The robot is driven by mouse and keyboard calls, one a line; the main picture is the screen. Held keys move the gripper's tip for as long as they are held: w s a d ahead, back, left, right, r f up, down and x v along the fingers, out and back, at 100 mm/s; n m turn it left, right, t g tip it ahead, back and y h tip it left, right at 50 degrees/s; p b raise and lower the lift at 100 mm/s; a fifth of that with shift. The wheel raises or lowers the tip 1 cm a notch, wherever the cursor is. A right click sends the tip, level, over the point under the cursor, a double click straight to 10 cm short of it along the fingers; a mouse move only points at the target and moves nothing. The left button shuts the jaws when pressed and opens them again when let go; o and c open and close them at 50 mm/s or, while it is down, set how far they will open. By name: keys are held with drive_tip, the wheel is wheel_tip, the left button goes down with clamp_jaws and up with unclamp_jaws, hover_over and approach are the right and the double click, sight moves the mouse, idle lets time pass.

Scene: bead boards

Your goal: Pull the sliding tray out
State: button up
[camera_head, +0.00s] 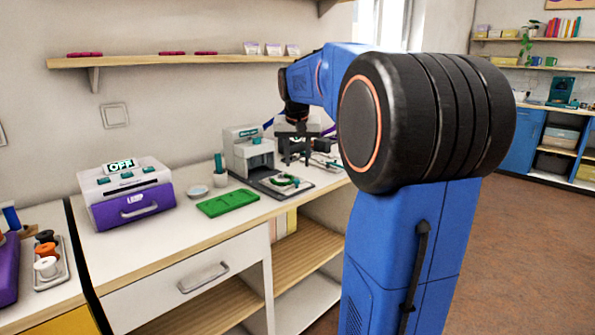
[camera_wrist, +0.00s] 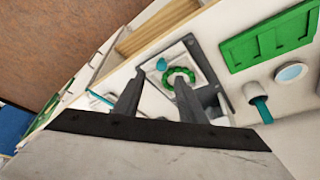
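A flat dark grey tray (camera_head: 268,187) lies on the counter in front of a white-and-grey machine (camera_head: 248,152). A white board with a green bead ring (camera_head: 284,181) lies on it. In the wrist view the tray (camera_wrist: 196,48) shows with the green ring (camera_wrist: 181,77) and a small teal round piece (camera_wrist: 161,64). My gripper (camera_head: 296,156) is above the counter at the machine's right. In the wrist view its two dark fingers (camera_wrist: 160,78) are apart with nothing held between them, and they overlap the tray in the picture. Whether they touch it cannot be told.
A green board (camera_head: 228,203), a white cup with a teal tool (camera_head: 220,177) and a small bowl (camera_head: 198,192) stand left of the tray. A purple-and-white unit reading OFF (camera_head: 130,195) is farther left. A shelf (camera_head: 190,60) runs above. The counter's front strip is clear.

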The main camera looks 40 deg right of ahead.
drive_tip(key=v, duration=0.9)
drive_tip(key=shift+r, duration=0.2)
drive_tip(key=shift+s, duration=0.1)
drive_tip(key=s+a+f+n+y, duration=0.1)
drive_tip(key=s+a+f+n, duration=0.1)
drive_tip(key=s+a+f, duration=0.55)
drive_tip(key=s+a+f+n+y, duration=0.15)
drive_tip(key=s+a+f, duration=0.3)
drive_tip(key=a, duration=0.55)
drive_tip(key=s+a+f+n+t, duration=0.1)
drive_tip(key=s+a+f+n, duration=0.3)
drive_tip(key=s+a+f, duration=0.4)
drive_tip(key=s+f, duration=0.6)
drive_tip(key=f, duration=0.1)
drive_tip(key=shift+s, duration=0.2)
drive_tip(key=shift+a+n+y, duration=0.1)
drive_tip(key=shift+n+y, duration=0.15)
